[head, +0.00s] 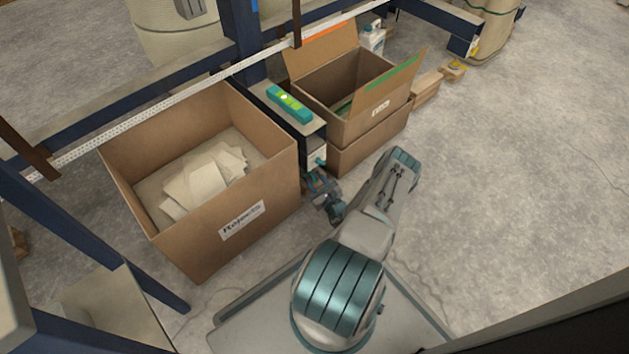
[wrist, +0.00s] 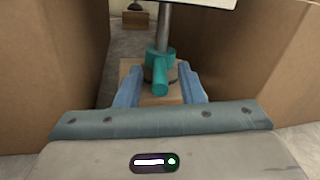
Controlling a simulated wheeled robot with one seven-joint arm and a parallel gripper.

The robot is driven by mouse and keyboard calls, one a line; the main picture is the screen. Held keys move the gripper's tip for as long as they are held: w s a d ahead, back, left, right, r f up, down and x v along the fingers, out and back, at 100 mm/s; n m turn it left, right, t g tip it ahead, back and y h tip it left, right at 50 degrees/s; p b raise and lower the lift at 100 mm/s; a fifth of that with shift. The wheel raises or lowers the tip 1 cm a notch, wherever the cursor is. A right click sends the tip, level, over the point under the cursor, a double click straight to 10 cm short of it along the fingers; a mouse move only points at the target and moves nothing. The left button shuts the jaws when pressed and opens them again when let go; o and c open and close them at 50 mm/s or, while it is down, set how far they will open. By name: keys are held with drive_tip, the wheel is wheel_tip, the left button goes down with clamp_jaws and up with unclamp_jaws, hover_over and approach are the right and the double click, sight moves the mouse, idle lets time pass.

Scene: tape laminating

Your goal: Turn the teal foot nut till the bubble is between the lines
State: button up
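The teal foot nut (wrist: 160,70) sits low on a grey upright rod in the wrist view, with a stubby lug pointing toward me. My gripper (wrist: 158,82) has its two blue fingers apart, one on each side of the nut, with a visible gap on both sides. In the head view my gripper (head: 321,187) is low between the two boxes. A teal spirit level (head: 303,112) with a yellow-green vial lies on a narrow shelf end above. A pale spot shows in the vial, but its place against the lines is too small to tell.
A large open carton marked Rejects (head: 199,262) with pale sheets stands left of my gripper. Stacked cartons (head: 370,140) stand to the right. The gap between them is narrow. A wooden block (wrist: 127,69) lies under the rod. Open floor (head: 510,190) is at the right.

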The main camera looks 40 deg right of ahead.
drive_tip(key=s+p, duration=0.1)
drive_tip(key=s, duration=0.1)
drive_tip(key=s+p, duration=0.1)
drive_tip(key=s, duration=0.3)
drive_tip(key=shift+s+a+r+p, duration=0.1)
drive_tip(key=shift+s+a+p, duration=0.2)
drive_tip(key=shift+a+p, duration=0.1)
drive_tip(key=shift+s+a, duration=0.1)
drive_tip(key=shift+s, duration=0.35)
